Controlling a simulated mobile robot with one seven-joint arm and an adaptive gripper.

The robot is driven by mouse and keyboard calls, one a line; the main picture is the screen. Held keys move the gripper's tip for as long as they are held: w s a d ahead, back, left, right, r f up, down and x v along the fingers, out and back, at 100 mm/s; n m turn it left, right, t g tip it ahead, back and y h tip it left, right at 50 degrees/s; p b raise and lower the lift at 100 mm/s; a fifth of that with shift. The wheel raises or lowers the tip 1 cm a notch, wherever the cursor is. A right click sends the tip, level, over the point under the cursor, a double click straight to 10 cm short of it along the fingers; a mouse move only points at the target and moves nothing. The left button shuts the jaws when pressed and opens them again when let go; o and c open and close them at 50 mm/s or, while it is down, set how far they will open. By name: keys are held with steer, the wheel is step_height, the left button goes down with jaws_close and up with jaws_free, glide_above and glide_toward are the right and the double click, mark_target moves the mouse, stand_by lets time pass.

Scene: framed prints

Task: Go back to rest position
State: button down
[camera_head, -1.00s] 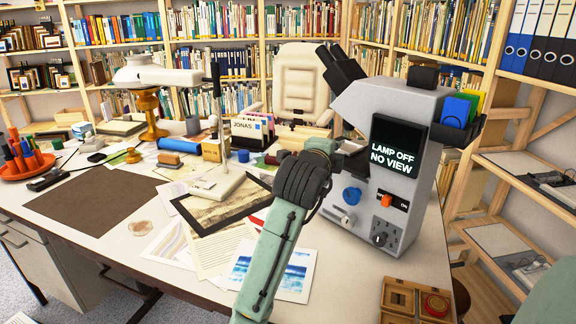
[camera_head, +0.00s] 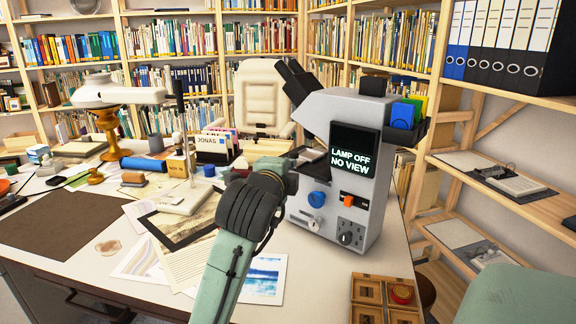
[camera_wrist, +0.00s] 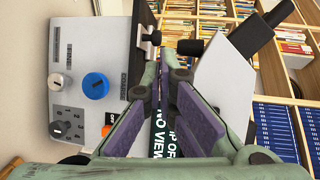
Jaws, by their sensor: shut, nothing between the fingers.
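My gripper (camera_wrist: 165,75) shows in the wrist view with its fingers together and nothing between them. It points at the grey microscope (camera_wrist: 92,50), which fills much of that view, turned on its side. In the head view my green arm with its dark wrist reaches up from the bottom middle, and my gripper (camera_head: 285,165) is left of the microscope (camera_head: 345,110), in front of its stage. The fingertips are hard to make out there, and I cannot tell whether they touch it. The microscope's screen (camera_head: 353,150) reads "LAMP OFF NO VIEW". A blue knob (camera_head: 319,200) and an orange switch (camera_head: 347,197) are on its front.
The white desk (camera_head: 300,275) holds prints, a dark mat (camera_head: 60,225), stamps and a white lamp (camera_head: 115,92) at left. A wooden compartment box (camera_head: 385,298) sits at the front right corner. A cream chair (camera_head: 263,95) and bookshelves stand behind. Shelves (camera_head: 510,180) stand at right.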

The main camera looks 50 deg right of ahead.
steer(key=shift+v, duration=2.15)
steer(key=shift+r, duration=0.1)
